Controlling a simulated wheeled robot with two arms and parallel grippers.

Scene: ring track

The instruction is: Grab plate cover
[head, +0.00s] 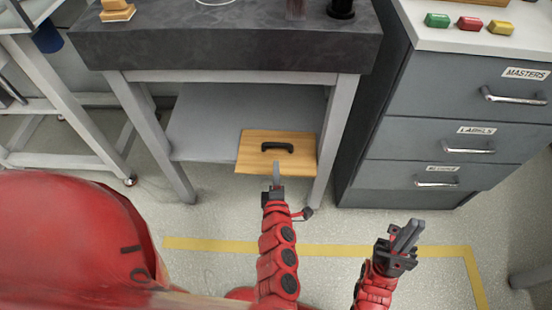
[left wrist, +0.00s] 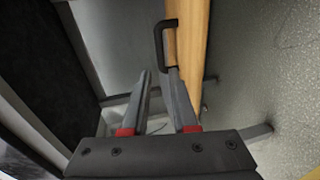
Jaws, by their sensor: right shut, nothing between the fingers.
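The plate cover is a light wooden board (head: 255,155) with a black bar handle (head: 277,147), on the low shelf under the dark-topped table. In the left wrist view the board (left wrist: 190,45) stands on edge, with its handle (left wrist: 160,38) toward the left. My left gripper (head: 276,165) is just in front of the handle. Its fingertips (left wrist: 160,72) are apart with nothing between them, and the right finger is close to the handle's near end; I cannot tell whether they touch. My right gripper (head: 414,228) is shut and empty, away to the right over the floor.
The table's dark top (head: 220,42) overhangs the shelf (head: 205,115), and a grey leg (head: 333,135) stands right of the board. A grey drawer cabinet (head: 440,115) is at the right. A red rounded body (head: 70,235) fills the lower left. The floor in front is clear.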

